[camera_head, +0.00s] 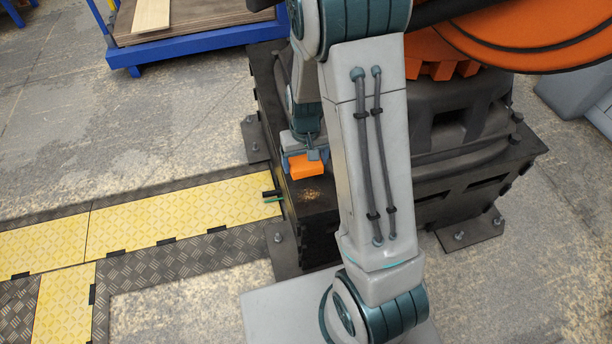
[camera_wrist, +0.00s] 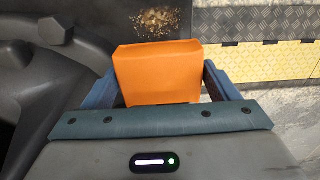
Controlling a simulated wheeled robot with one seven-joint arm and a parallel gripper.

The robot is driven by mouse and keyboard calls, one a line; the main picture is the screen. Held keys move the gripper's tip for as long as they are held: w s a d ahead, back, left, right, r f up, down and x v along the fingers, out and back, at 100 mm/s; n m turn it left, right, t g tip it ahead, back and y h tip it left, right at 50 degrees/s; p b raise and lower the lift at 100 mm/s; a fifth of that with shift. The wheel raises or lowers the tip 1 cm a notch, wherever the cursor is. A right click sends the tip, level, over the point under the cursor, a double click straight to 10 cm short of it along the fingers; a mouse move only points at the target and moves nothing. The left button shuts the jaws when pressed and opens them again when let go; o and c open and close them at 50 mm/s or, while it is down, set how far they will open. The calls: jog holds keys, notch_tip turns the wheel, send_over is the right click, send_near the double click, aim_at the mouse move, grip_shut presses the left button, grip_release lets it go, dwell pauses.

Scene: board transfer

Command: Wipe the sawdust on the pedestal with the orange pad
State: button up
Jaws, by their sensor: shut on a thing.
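The orange pad (camera_head: 306,166) is held in my gripper (camera_head: 303,157) over the left corner of the dark pedestal (camera_head: 318,228). In the wrist view the orange pad (camera_wrist: 157,74) sits between the two blue fingers of my gripper (camera_wrist: 158,85), which are shut on it. The sawdust (camera_head: 311,195) is a small tan patch on the pedestal top, just in front of the pad in the head view. In the wrist view the sawdust (camera_wrist: 157,20) lies beyond the pad's far edge, apart from it in the picture. I cannot tell whether the pad touches the pedestal.
A large orange and dark machine (camera_head: 520,35) stands on the pedestal at the right. A blue cart (camera_head: 190,44) with a board (camera_head: 151,15) stands at the back left. My arm hides part of the pedestal.

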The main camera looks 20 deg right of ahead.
jog(key=shift+s+f+b, duration=0.2)
jog(key=shift+s+b, duration=0.2)
jog(key=shift+b, duration=0.45)
